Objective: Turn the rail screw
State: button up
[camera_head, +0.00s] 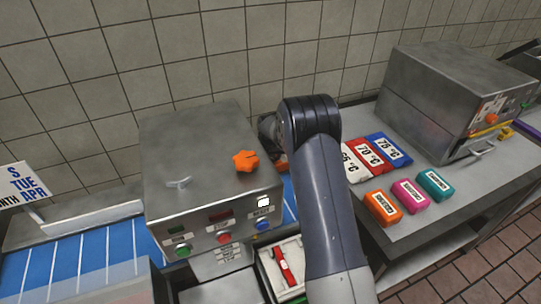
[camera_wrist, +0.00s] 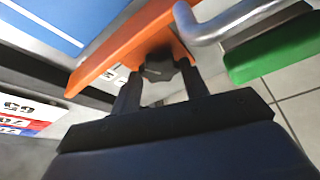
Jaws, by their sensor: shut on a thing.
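The rail screw (camera_wrist: 158,68) shows in the wrist view as a black lobed knob under an orange rail (camera_wrist: 125,45). My gripper (camera_wrist: 160,76) has one finger on each side of the knob and is shut on it. The fingers come up from below in this view. In the head view my arm hides the screw and the gripper, behind the machine's right side.
A grey metal bar (camera_wrist: 235,22) and a green block (camera_wrist: 270,50) are close to the right of my fingers in the wrist view. In the head view a steel machine (camera_head: 190,150) with an orange knob (camera_head: 245,161) stands left of my arm. Temperature signs (camera_head: 371,158) lie right.

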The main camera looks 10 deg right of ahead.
jog(key=shift+f, duration=0.1)
jog(key=shift+d+n+y+b, duration=0.15)
jog(key=shift+n+y+b, duration=0.25)
jog(key=shift+n+b, duration=0.55)
jog(key=shift+n, duration=0.55)
jog(key=o, duration=1)
jog(key=shift+c, duration=0.2)
jog(key=b+v, duration=0.2)
jog(key=v, duration=0.9)
jog(key=shift+d+b, duration=0.2)
jog(key=shift+b, duration=0.1)
